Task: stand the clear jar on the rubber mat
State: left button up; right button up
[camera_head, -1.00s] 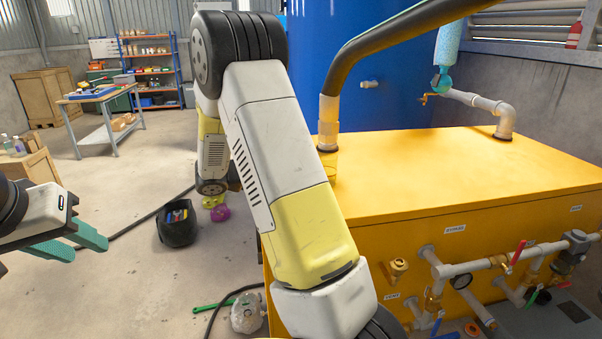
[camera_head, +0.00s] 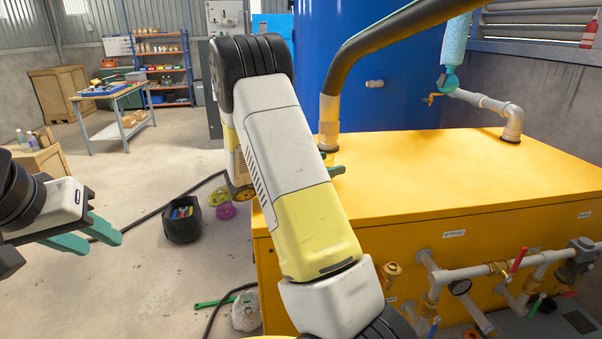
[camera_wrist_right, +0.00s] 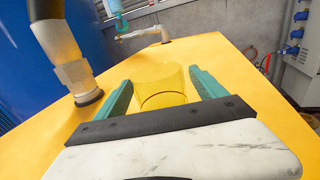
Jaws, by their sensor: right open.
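The clear jar (camera_wrist_right: 163,86) stands on the yellow tank top in the right wrist view, tinted yellow by the surface behind it. My right gripper (camera_wrist_right: 160,82) is open, with a green finger on each side of the jar; I cannot tell whether either touches it. In the head view my right arm covers most of that gripper, and one green fingertip (camera_head: 336,170) shows beside the pipe foot; the jar cannot be made out there. My left gripper (camera_head: 104,240) is at the left, with its green fingers apart and empty. I cannot identify the rubber mat for certain.
The yellow tank (camera_head: 450,175) has a wide, mostly clear top. A dark pipe with a clear lower end (camera_head: 329,120) meets it close to the jar. A grey pipe elbow (camera_head: 512,120) rises farther right. Valves and pipes (camera_head: 480,270) line the front. A black bucket (camera_head: 182,222) is on the floor.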

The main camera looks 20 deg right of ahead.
jog(key=shift+d, duration=0.9)
jog(key=c, duration=1.6)
jog(key=shift+c, duration=0.2)
jog(key=shift+w+r, duration=0.1)
